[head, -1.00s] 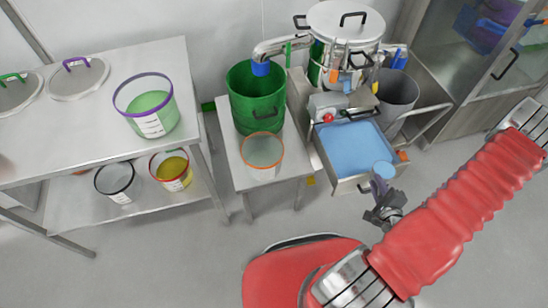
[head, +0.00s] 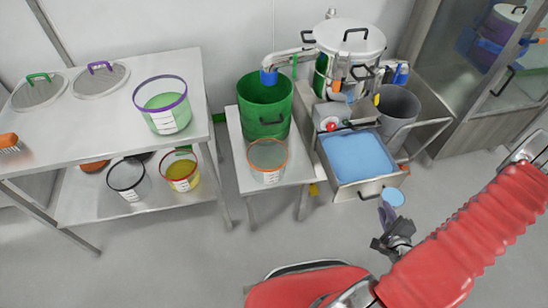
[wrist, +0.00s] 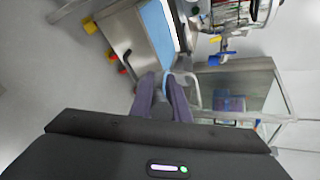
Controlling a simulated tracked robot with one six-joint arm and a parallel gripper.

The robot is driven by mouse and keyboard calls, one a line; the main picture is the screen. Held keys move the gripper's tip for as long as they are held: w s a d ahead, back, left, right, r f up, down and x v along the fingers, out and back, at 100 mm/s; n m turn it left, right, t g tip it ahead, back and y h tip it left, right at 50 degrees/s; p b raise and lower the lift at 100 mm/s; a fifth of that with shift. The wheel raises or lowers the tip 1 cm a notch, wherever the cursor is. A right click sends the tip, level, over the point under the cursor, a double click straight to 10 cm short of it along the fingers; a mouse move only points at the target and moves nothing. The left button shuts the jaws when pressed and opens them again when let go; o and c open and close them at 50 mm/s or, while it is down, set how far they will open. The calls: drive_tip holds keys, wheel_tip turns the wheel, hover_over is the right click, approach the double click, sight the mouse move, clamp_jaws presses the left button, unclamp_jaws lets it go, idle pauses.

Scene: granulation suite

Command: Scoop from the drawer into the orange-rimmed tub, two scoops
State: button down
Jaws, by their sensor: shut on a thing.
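The open drawer (head: 341,193) is a metal box filled with blue material, and it also shows in the wrist view (wrist: 130,42). The orange-rimmed tub (head: 268,157) is see-through and stands upright on a small table; I see no blue in it. My gripper (head: 385,217), with purple fingers, is shut on a scoop (head: 394,197), whose light-blue round top shows in front of the drawer's right corner. I cannot tell if that blue is a load or the scoop itself. In the wrist view the fingers (wrist: 163,98) hide most of the scoop.
A green bin (head: 264,105) stands behind the tub. A grey bucket (head: 398,110) and a lidded drum (head: 350,40) are by the drawer. A glass cabinet (head: 490,60) stands right. The front floor is clear.

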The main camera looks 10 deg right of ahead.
drive_tip(key=w+a+r+n+y, duration=0.2)
drive_tip(key=w+a+r, duration=0.3)
drive_tip(key=a, duration=0.4)
drive_tip(key=w+a+r+n+y, duration=0.3)
drive_tip(key=w+a+r, duration=0.3)
drive_tip(key=w+a, duration=0.2)
drive_tip(key=w+a+r+n+g+y, duration=0.1)
drive_tip(key=w+a+r+n+y, duration=0.2)
drive_tip(key=w+a+r, duration=0.3)
drive_tip(key=a+y, duration=0.1)
drive_tip(key=a, duration=0.4)
drive_tip(key=shift+w+a, duration=0.25)
drive_tip(key=shift+w, duration=0.1)
drive_tip(key=shift+d, duration=0.15)
